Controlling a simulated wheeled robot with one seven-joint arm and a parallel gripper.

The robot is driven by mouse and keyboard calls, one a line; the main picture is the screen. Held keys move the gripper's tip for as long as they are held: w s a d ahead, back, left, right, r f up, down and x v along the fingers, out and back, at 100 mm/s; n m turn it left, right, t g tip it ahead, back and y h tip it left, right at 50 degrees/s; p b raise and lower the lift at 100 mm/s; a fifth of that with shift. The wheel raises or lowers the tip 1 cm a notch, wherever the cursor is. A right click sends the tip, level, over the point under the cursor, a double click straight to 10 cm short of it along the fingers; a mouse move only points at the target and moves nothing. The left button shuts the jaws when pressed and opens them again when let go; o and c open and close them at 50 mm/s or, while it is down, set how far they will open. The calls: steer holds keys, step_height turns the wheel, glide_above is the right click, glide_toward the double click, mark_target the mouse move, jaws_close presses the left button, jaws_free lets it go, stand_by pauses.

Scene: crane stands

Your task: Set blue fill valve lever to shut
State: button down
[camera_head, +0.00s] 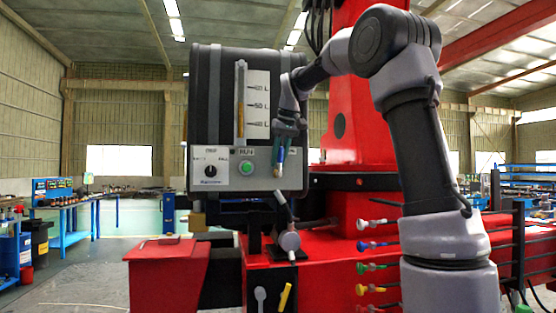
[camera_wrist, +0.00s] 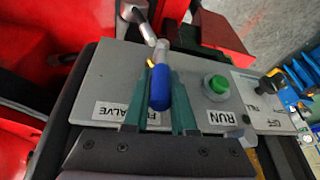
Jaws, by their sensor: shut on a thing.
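The blue fill valve lever (camera_wrist: 160,90) is a rounded blue handle on a grey panel (camera_wrist: 95,75). In the wrist view it points toward my gripper (camera_wrist: 159,112), and its pale shank runs away from me. My green fingers are on either side of it, shut on the handle. In the head view my gripper (camera_head: 287,130) reaches the right part of the panel from above, and the blue lever tip (camera_head: 280,158) shows just below it, hanging down. The valve's label (camera_wrist: 130,112) is partly hidden by a finger, so its position marks cannot be read.
Left of the lever in the head view are a green RUN button (camera_head: 247,168) and a black rotary knob (camera_head: 211,170). A level gauge (camera_head: 256,103) is above. A grey stick lever (camera_head: 284,207) stands below the panel. Several coloured levers (camera_head: 370,245) are at lower right.

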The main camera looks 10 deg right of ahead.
steer(key=d+f+m+t+y, duration=0.2)
steer(key=d+f+m+y, duration=0.2)
steer(key=y, duration=1.2)
steer(key=shift+d+f+m+t, duration=0.3)
steer(key=shift+d+f, duration=0.15)
steer(key=shift+d, duration=0.05)
stand_by(0.3)
steer(key=c, duration=0.7)
jaws_free()
steer(key=shift+c, duration=0.2)
steer(key=v, duration=1)
steer(key=shift+d+f, duration=0.15)
steer(key=shift+d, duration=0.15)
steer(key=shift+s, duration=0.15)
